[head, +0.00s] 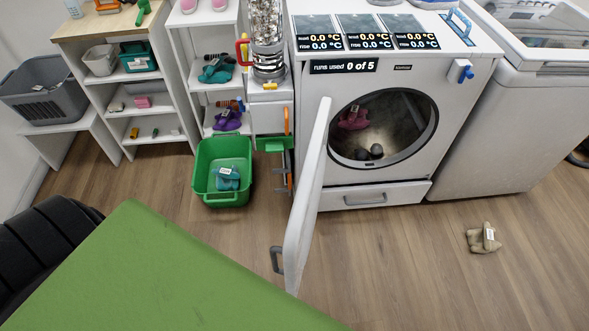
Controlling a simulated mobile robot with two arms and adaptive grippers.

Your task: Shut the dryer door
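The white dryer (470,105) stands at the back, right of centre. Its door (305,215) is wide open, swung out from the left side of the round opening towards me, and seen nearly edge-on. A grey handle (277,260) sits near the door's free end, on its left face. Inside the drum (400,125) lie a dark pink item (353,117) and two dark round balls (369,152). Neither of my grippers shows in the head view, so nothing is seen touching the door.
A green basket (222,160) holding a teal item stands on the floor left of the door. A beige item (483,239) lies on the floor at right. Shelves (150,110) line the back left. A close green surface fills the lower left. Floor right of the door is mostly clear.

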